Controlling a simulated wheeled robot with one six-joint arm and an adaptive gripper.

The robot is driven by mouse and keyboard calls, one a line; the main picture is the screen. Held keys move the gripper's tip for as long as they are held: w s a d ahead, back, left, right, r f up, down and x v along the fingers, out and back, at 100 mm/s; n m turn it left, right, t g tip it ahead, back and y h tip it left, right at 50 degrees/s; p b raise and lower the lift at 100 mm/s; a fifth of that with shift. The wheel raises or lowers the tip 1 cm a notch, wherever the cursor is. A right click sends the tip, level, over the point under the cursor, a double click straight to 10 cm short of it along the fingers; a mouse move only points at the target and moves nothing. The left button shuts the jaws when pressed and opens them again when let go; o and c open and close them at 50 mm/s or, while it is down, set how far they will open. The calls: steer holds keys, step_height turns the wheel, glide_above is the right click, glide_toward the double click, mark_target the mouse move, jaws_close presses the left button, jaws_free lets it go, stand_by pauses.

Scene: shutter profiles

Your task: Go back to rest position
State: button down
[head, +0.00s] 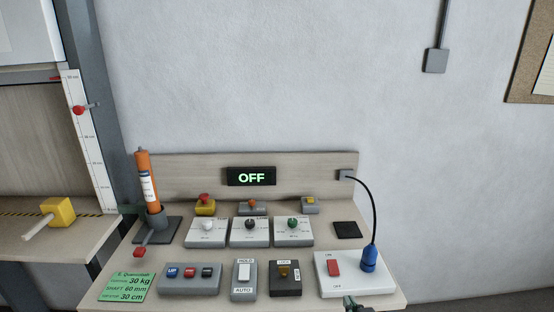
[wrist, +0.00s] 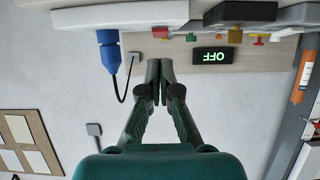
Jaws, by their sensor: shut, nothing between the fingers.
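My gripper (wrist: 159,68) is shut and empty in the wrist view, its dark green fingers together. In the head view only a small part of my gripper (head: 352,302) shows at the bottom edge, in front of the white switch box (head: 345,288). That box carries a red switch (head: 333,268) and a blue plug (head: 369,260) with a black cable. In the wrist view, which is upside down, the blue plug (wrist: 109,55) is left of the fingers and the display reading OFF (wrist: 214,56) is right of them. The rest of the arm is hidden in the head view.
The control desk (head: 215,270) holds several buttons, knobs and switches, with the OFF display (head: 251,177) behind. An orange cylinder (head: 147,180) stands in a holder at the left, with a green note (head: 128,287) in front. A post (head: 100,120) rises farther left.

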steer(key=s+f, duration=0.9)
steer(key=s, duration=0.2)
steer(key=s+r+t, duration=0.1)
steer(key=s, duration=2.9)
steer(key=shift+s, duration=0.15)
